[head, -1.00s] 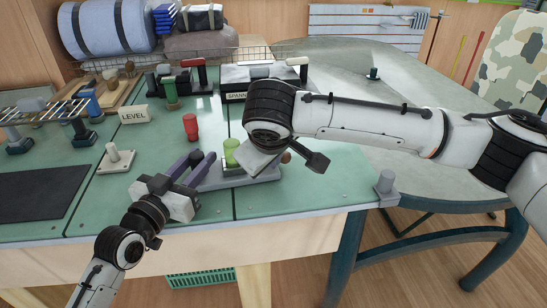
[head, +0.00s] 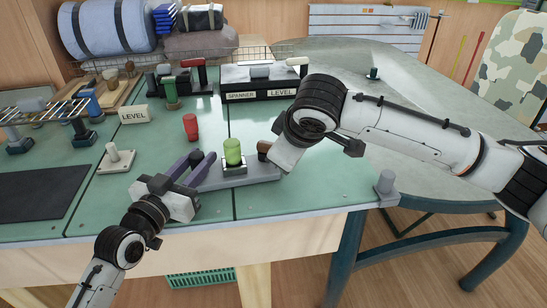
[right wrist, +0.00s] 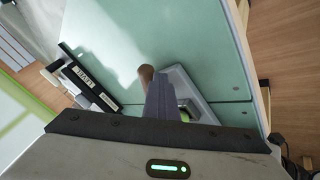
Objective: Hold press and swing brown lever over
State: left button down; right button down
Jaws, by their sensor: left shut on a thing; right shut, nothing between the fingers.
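The press has a grey base plate (head: 258,173) on the green bench, with an upright light-green cylinder (head: 233,152) in a pale holder. The brown lever (head: 264,148) stands at its right end; its knob also shows in the right wrist view (right wrist: 147,73). My left gripper (head: 203,166) is shut on the press at its left end, by a dark knob. My right gripper's fingers (right wrist: 158,92) are shut with nothing between them, close beside the brown lever. I cannot tell whether they touch it. In the head view my right wrist hides those fingers.
A red cylinder (head: 190,126) stands behind the press. A "SPANNER LEVEL" rack (head: 262,88) is at the back.

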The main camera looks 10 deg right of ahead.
pick_arm(q)
jog(key=shift+f, duration=0.35)
pick_arm(e)
jog(key=shift+d, duration=0.1)
jog(key=s, duration=0.1)
jog(key=s+a, duration=0.2)
jog(key=s, duration=0.1)
jog(key=shift+r, duration=0.4)
jog(key=v, duration=0.9)
jog(key=shift+d, duration=0.3)
pick_arm(q)
jog(key=c, duration=1.4)
grip_release()
jog(key=shift+c, duration=0.2)
jog(key=shift+o, duration=0.5)
jog(key=shift+r, duration=0.15)
jog(key=shift+r, duration=0.1)
